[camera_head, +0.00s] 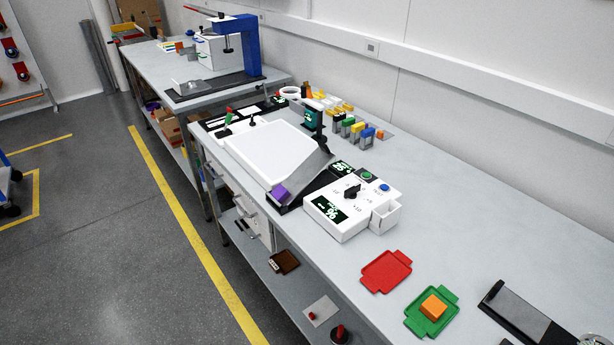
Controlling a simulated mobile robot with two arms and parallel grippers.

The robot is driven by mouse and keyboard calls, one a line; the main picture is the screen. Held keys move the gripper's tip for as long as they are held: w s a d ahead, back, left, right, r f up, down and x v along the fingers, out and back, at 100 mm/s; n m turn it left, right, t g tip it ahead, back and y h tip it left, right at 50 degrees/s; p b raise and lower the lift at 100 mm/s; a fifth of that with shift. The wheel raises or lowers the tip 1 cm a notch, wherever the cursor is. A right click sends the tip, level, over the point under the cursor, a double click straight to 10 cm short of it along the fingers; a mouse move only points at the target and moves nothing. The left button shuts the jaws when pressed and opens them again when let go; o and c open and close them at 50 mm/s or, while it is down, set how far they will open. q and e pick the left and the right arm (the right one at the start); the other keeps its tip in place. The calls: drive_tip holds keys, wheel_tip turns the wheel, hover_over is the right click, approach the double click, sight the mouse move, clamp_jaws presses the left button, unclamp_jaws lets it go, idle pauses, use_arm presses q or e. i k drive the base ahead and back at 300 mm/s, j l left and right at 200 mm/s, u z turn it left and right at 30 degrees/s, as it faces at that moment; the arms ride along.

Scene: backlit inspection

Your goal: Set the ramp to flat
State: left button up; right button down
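A grey tilted plate (303,174), which looks like the ramp, stands between a white flat panel (270,150) and a white control box (345,212). It slopes, with its higher edge towards the wall. A purple block (281,193) sits at its lower front end, on or against a black base (288,207). The control box carries a black knob (352,191), a green button (367,175), a blue button (384,188) and dark displays with green digits; I cannot read them surely. Neither of my grippers is in view.
A red tray (373,284) and a green tray (414,322) with an orange block (433,307) lie on the near table. A black device with a grey plate (516,313) is at the lower right. Several coloured blocks stand behind the panel.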

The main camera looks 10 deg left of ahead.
sight(298, 180)
drive_tip(key=i+j, duration=0.25)
drive_tip(key=i, duration=0.25)
drive_tip(key=i+j, duration=0.3)
drive_tip(key=i, duration=0.2)
